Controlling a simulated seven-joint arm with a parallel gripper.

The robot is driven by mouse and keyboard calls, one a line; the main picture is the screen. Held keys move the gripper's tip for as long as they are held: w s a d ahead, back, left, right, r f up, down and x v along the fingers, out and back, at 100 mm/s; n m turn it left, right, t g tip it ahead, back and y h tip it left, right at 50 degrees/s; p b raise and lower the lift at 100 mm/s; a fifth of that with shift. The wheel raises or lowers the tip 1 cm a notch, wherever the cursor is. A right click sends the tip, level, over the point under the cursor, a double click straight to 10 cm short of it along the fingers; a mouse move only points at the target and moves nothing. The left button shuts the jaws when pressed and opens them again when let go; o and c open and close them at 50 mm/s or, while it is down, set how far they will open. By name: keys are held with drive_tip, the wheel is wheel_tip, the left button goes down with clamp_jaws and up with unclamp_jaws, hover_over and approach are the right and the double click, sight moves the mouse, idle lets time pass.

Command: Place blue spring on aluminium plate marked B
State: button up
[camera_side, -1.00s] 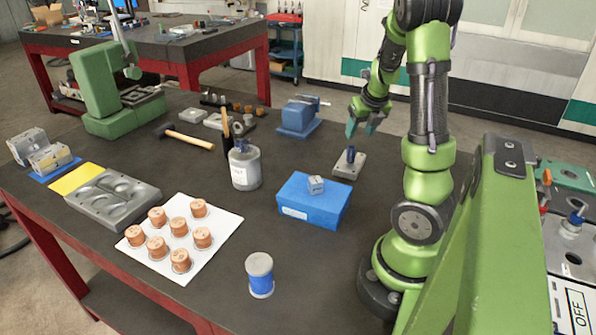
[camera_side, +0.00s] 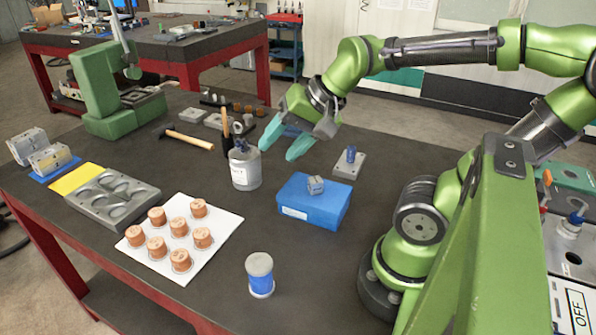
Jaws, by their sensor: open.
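A small upright blue piece (camera_side: 351,154), which looks like the blue spring, stands on a grey metal plate (camera_side: 347,168) behind the blue box. I cannot read a letter on that plate, so I cannot tell if it is the one marked B. My gripper (camera_side: 282,144) is in the air left of this plate, near the grey can. Its two teal fingers are spread apart with nothing between them. The gripper is clear of the blue piece.
A blue box (camera_side: 312,212) with a small metal block (camera_side: 315,185) on top lies in front of the plate. The grey can (camera_side: 245,170) stands left of it. Copper cylinders (camera_side: 181,260) stand on white paper.

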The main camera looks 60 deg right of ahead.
drive_tip(key=a+n, duration=0.1)
drive_tip(key=n, duration=0.1)
drive_tip(key=s+a+n, duration=0.1)
drive_tip(key=n, duration=0.1)
drive_tip(key=s+a+n, duration=0.1)
drive_tip(key=a+n, duration=0.1)
drive_tip(key=shift+s+r, duration=0.25)
